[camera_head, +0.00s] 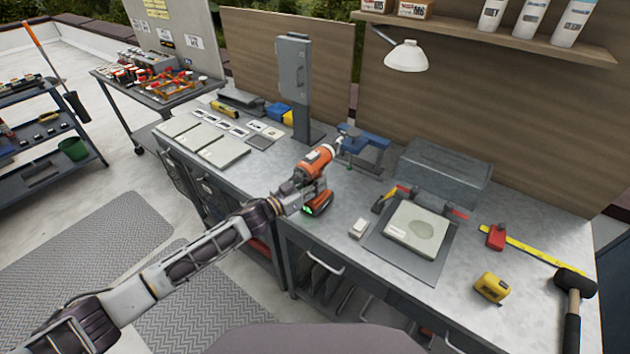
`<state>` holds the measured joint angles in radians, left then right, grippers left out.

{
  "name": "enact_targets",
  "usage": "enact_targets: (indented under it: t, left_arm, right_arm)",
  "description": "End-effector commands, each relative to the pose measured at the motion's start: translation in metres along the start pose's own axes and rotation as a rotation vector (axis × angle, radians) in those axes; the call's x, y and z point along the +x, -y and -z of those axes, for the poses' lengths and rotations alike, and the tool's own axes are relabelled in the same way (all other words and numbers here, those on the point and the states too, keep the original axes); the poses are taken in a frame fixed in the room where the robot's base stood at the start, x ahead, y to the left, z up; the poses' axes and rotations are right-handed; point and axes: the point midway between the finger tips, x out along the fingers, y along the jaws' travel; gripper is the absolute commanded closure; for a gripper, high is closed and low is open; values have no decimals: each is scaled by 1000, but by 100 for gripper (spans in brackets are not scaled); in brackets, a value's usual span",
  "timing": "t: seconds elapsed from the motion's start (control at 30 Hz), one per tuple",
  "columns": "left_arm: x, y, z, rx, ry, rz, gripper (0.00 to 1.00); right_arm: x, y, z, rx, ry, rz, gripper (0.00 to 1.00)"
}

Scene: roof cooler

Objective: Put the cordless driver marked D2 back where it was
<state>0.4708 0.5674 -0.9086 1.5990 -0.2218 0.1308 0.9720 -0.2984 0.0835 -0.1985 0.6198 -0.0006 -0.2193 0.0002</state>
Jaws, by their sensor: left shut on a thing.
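An orange and grey cordless driver (316,161) shows at the middle of the bench, near its front edge. Its dark base has small green lights, and its nose points up to the right. I cannot read a D2 mark on it. My left gripper (291,197) is shut on the driver, around its grip. I cannot tell whether the base touches the bench top. My right gripper is not in view.
A blue clamp or vise (363,146) stands just behind the driver. A grey upright post (294,85) rises behind. Flat panels (224,151) lie left. A mat (432,262) bears a light slab (416,230). A yellow tape measure (490,288) and a mallet (574,284) lie right.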

Motion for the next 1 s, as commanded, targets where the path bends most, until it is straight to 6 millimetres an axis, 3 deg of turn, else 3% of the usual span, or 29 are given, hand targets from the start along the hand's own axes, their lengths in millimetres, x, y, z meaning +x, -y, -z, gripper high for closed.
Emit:
enact_targets:
  t: [0.17,0.2,0.37,0.8,1.0]
  left_arm:
    - [1,0,3,1,-8,-2,100]
    - [0,0,-2,0,0,0,72]
    - [0,0,-2,0,0,0,51]
    - [0,0,1,0,0,0,51]
    - [-11,0,-1,-1,1,0,51]
  right_arm:
    - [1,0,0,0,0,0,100]
    - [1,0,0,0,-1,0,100]
    - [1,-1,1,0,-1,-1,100]
    - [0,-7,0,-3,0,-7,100]
    - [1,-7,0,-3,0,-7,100]
